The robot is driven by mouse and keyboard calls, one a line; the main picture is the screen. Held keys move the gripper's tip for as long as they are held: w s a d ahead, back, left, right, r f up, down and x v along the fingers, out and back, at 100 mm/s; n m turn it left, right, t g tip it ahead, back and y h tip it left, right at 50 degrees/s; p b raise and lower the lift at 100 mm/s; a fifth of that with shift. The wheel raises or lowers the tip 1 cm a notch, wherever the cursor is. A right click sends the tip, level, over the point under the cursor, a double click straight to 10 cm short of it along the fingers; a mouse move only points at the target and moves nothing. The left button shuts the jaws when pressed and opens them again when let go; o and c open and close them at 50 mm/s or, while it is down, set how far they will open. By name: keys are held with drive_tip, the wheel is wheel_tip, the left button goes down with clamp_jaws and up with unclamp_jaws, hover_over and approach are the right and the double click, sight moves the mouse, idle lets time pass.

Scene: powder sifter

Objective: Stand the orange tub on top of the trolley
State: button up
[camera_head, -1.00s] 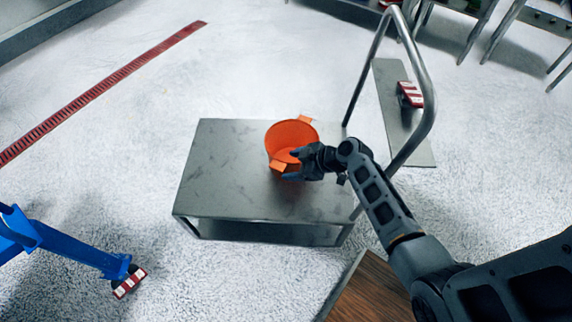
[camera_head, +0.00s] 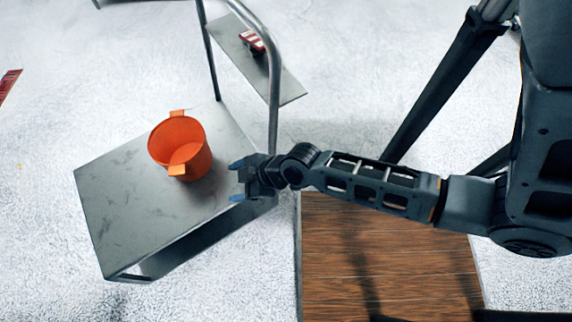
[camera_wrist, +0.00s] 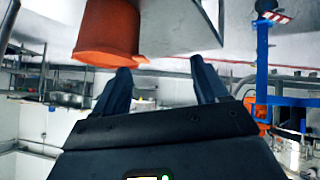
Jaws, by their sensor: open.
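The orange tub (camera_head: 192,150) stands upright on the grey metal top of the trolley (camera_head: 120,205), towards the handle side. Its two tab handles stick out at the rim, and it looks empty inside. My gripper (camera_head: 236,180) is open and empty, to the right of the tub, with a clear gap between them. In the wrist view the tub (camera_wrist: 108,30) shows upside down beyond the fingertips (camera_wrist: 160,70), at the upper left. The trolley top (camera_wrist: 175,30) shows beside it there.
The trolley's tubular handle (camera_head: 273,90) rises behind its top. A wooden-topped surface (camera_head: 385,250) lies below my arm. A narrow grey plate (camera_head: 285,85) with a red-and-white block (camera_head: 252,41) lies past the handle. A blue frame (camera_wrist: 262,65) shows in the wrist view.

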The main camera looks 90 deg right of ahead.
drive_tip(key=s+a+r+t, duration=0.2)
drive_tip(key=s+a+r, duration=0.1)
drive_tip(key=r, duration=0.6)
drive_tip(key=s+a+r+m+t+y, duration=0.1)
drive_tip(key=s+a+r, duration=0.2)
drive_tip(key=s+r, duration=0.2)
drive_tip(key=s+a+r+t, duration=0.2)
drive_tip(key=s+a+r, duration=0.1)
drive_tip(key=r, duration=0.9)
drive_tip(key=shift+s+a+r+m+t, duration=0.3)
drive_tip(key=shift+s+a+r+m, duration=0.1)
drive_tip(key=shift+s, duration=0.1)
drive_tip(key=shift+f, duration=0.1)
